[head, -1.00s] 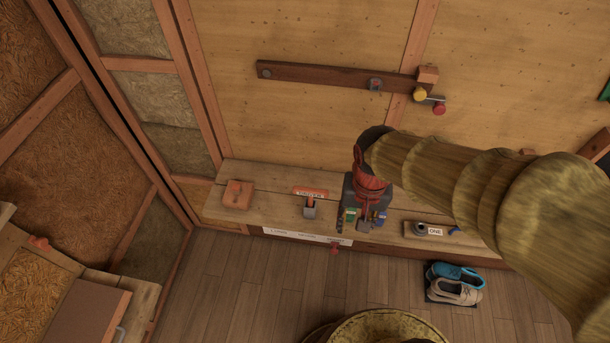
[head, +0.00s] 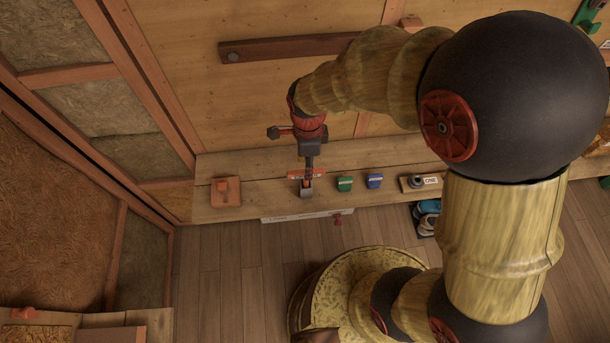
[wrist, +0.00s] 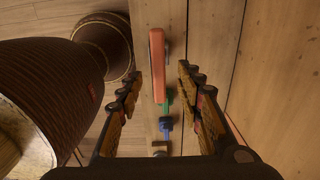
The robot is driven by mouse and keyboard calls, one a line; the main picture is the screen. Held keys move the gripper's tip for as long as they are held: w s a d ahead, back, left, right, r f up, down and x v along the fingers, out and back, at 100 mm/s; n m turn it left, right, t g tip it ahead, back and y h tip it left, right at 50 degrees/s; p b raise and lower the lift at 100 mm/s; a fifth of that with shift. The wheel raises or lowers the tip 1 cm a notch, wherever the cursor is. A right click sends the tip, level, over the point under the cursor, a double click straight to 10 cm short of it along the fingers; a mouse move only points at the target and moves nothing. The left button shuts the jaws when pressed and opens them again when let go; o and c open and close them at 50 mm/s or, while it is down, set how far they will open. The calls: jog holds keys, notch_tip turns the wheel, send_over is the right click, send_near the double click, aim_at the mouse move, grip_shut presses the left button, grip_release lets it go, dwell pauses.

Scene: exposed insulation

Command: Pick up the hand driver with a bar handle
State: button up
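The hand driver, with an orange bar handle (head: 308,174), stands at the grey block (head: 306,191) on the bench; my gripper partly covers it in the head view. In the wrist view the bar handle (wrist: 157,65) runs lengthwise between the fingers, nearer the left one, with a gap on both sides. My gripper (head: 308,160) points down above the driver. Its two fingers stand apart in the wrist view (wrist: 160,72), empty. Whether the fingertips reach down to bar height cannot be told.
The wall stands close behind.

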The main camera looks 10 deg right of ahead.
aim_at(306, 183)
notch_tip(306, 183, down, 6)
jog(key=shift+a+f+b, duration=0.1)
jog(key=shift+b, duration=0.65)
jog(key=shift+c, duration=1.1)
grip_shut()
